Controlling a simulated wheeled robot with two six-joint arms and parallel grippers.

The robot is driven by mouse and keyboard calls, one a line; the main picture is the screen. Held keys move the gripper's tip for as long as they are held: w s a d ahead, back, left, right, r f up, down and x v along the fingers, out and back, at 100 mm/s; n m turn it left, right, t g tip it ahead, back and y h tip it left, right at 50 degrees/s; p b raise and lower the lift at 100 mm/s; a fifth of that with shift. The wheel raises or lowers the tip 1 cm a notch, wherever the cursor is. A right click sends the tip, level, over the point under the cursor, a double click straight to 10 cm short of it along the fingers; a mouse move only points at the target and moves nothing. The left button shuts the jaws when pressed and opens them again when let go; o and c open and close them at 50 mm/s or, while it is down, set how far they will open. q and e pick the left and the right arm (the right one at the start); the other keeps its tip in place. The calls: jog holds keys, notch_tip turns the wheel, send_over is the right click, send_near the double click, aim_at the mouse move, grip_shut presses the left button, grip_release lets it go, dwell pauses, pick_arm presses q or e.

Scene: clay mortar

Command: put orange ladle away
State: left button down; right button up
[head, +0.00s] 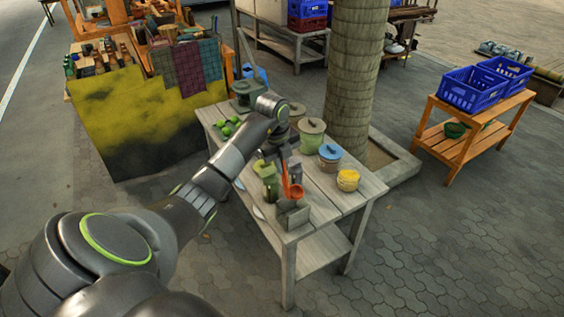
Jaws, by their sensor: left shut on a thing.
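The orange ladle (293,190) is in the head view over the near part of the wooden table, with its bowl low and its handle rising to my left gripper (280,157). My left gripper is shut on the ladle; the fingers are small and partly hidden by the wrist. A small grey open box (292,215) stands on the table just below the ladle's bowl. I cannot tell whether the ladle touches it. My right gripper is not in view.
On the wooden table (325,205) stand a green lidded pot (312,138), a blue-topped pot (330,158), a yellow-filled jar (348,180), green containers (268,178) and limes (228,127). A tree trunk (354,75) rises behind.

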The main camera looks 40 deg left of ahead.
aim_at(282, 176)
pick_arm(q)
notch_tip(282, 176, down, 5)
jog(key=b, duration=0.3)
jog(key=shift+r, duration=0.1)
notch_tip(282, 176, down, 6)
jog(key=b, duration=0.4)
jog(key=shift+r, duration=0.1)
jog(key=c, duration=1.5)
grip_release()
jog(key=shift+o, duration=0.2)
jog(key=shift+r, duration=0.1)
